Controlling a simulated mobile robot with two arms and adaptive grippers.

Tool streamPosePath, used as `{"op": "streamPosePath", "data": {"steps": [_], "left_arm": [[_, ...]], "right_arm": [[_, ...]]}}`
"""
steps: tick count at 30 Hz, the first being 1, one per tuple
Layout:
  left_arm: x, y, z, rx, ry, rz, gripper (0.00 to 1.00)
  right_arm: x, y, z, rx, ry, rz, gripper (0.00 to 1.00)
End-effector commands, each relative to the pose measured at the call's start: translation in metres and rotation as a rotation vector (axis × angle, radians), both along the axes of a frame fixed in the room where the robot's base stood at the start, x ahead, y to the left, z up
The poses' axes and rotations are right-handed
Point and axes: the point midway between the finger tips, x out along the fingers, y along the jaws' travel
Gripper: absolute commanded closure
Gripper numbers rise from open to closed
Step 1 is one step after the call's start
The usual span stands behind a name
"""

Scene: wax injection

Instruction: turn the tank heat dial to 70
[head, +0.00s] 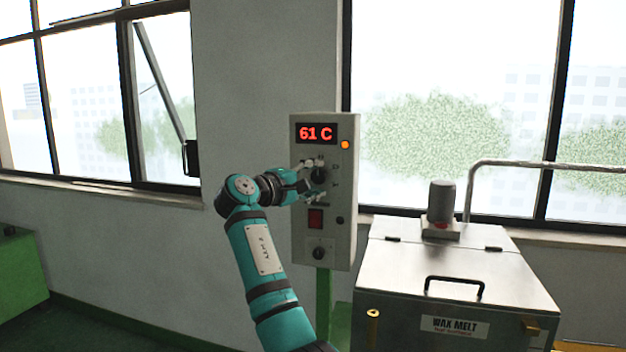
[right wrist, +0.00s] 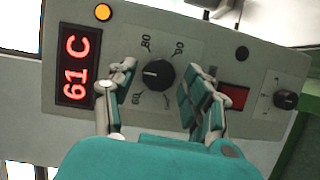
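The tank heat dial (right wrist: 158,75) is a round black knob with a white pointer mark on a numbered plate. It also shows in the head view (head: 319,175). The red display (head: 316,133) above it reads 61 C, and it shows sideways in the right wrist view (right wrist: 76,65). My right gripper (right wrist: 160,88) is open, one finger on each side of the dial. A gap shows between each finger and the knob in the right wrist view. In the head view the gripper (head: 310,181) is at the panel. My left gripper is not in view.
The grey control panel (head: 345,220) also carries an orange lamp (head: 345,145), a red switch (head: 315,218) and a lower black knob (head: 318,253). The steel wax melt tank (head: 450,262) stands to the right. A green box (head: 22,275) is at far left.

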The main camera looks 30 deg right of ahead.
Motion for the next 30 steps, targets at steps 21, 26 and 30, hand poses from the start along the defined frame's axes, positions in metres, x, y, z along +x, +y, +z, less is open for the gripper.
{"op": "streamPosePath", "data": {"steps": [21, 26, 30], "left_arm": [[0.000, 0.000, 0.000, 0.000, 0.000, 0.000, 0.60], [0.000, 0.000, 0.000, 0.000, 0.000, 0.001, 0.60], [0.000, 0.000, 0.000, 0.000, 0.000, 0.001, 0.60]], "right_arm": [[-0.020, 0.062, 0.002, 0.000, 0.000, 0.003, 0.41], [-0.029, 0.091, 0.002, 0.000, 0.001, 0.003, 0.41], [-0.034, 0.107, 0.003, 0.000, 0.001, 0.000, 0.41]]}}
